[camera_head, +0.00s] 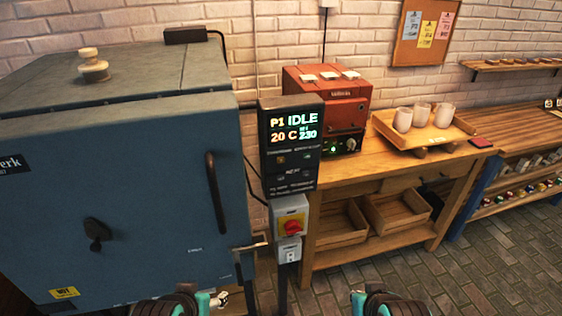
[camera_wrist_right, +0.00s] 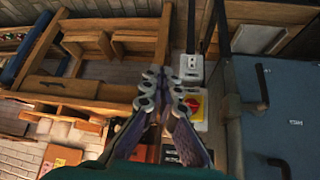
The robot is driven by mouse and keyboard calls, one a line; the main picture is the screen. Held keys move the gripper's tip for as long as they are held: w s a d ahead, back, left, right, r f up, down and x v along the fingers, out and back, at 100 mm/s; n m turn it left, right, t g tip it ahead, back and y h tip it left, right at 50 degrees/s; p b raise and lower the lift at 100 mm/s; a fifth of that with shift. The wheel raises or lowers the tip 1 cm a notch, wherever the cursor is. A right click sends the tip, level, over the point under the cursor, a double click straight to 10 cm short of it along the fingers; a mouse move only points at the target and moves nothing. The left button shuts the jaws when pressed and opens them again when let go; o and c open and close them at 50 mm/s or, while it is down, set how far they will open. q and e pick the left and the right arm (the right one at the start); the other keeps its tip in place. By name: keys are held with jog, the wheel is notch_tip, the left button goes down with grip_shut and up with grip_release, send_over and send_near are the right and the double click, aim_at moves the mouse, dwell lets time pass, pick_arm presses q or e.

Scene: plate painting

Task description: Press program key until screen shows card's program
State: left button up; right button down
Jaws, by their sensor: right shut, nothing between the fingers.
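The dark controller panel (camera_head: 290,147) stands upright beside the blue kiln in the head view. Its lit screen (camera_head: 293,128) reads P1, IDLE, 20 C and 230. Small keys (camera_head: 293,165) sit below the screen; their labels are too small to read. My right gripper (camera_wrist_right: 157,78) is shut and empty in the right wrist view, which is upside down. Parts of both my arms show at the bottom of the head view; the left fingers cannot be made out clearly.
A red-yellow switch (camera_head: 291,227) sits under the panel and also shows in the wrist view (camera_wrist_right: 193,106). The blue kiln (camera_head: 130,200) with its handle is at left. A wooden table (camera_head: 390,180) holds a red oven (camera_head: 330,108) and a tray (camera_head: 445,135) with three cups.

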aim_at(281, 160)
dwell(0.4)
jog(key=w+a+r+m+t+h+p, duration=0.1)
jog(key=w+a+r+p, duration=0.6)
jog(key=r+p, duration=0.3)
jog(key=w+a+r+m+t+h+p, duration=0.2)
jog(key=w+a+r+p, duration=0.5)
jog(key=r+p, duration=0.3)
jog(key=a+p, duration=0.1)
jog(key=p, duration=0.3)
jog(key=shift+w, duration=0.15)
jog(key=shift+w+a, duration=0.35)
jog(key=shift+w, duration=1.05)
jog(key=shift+w+a, duration=0.4)
jog(key=shift+w, duration=1.05)
jog(key=shift+w+a, duration=0.35)
jog(key=shift+w, duration=1.05)
jog(key=shift+w+b, duration=0.1)
jog(key=shift+b, duration=0.2)
jog(key=shift+w+a, duration=0.15)
jog(key=shift+w, duration=0.2)
